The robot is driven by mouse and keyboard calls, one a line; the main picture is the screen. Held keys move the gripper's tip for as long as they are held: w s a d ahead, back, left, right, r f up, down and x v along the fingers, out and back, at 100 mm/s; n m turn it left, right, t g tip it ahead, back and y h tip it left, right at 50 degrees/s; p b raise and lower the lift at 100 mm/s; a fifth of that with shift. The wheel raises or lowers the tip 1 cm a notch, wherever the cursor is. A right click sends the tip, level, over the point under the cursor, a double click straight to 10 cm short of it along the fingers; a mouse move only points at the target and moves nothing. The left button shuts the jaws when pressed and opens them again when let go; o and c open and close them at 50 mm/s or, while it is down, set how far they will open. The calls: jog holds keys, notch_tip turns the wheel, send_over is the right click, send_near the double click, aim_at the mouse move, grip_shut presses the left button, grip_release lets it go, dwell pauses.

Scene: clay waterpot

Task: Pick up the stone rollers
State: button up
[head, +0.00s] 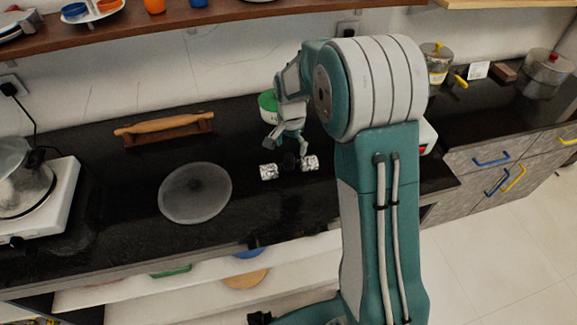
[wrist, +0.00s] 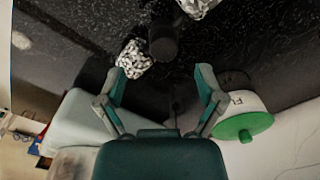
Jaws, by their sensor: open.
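The stone rollers (head: 268,172) appear as two mottled silver-white pieces on either side of a dark middle part, lying on the black counter. In the wrist view one mottled piece (wrist: 133,60) lies just beyond the left fingertip, the dark part (wrist: 163,40) is at upper centre, and the other piece is cut off at the top edge. My gripper (head: 288,148) is just above and behind the rollers in the head view. Its two fingers (wrist: 161,76) are apart with nothing between them. I cannot tell the exact gap to the rollers.
A round translucent lid (head: 195,193) lies left of the rollers. A wooden rolling pin (head: 160,124) rests on a stand at the back. A green-lidded white container (wrist: 245,122) is close to my gripper. A white stove (head: 48,205) stands at left. The counter's front edge is near.

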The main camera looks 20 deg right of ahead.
aim_at(291, 156)
notch_tip(291, 156, down, 3)
jog(key=f, duration=0.5)
jog(key=shift+w+a, duration=0.1)
jog(key=shift+a, duration=0.2)
jog(key=shift+r, duration=0.1)
grip_shut()
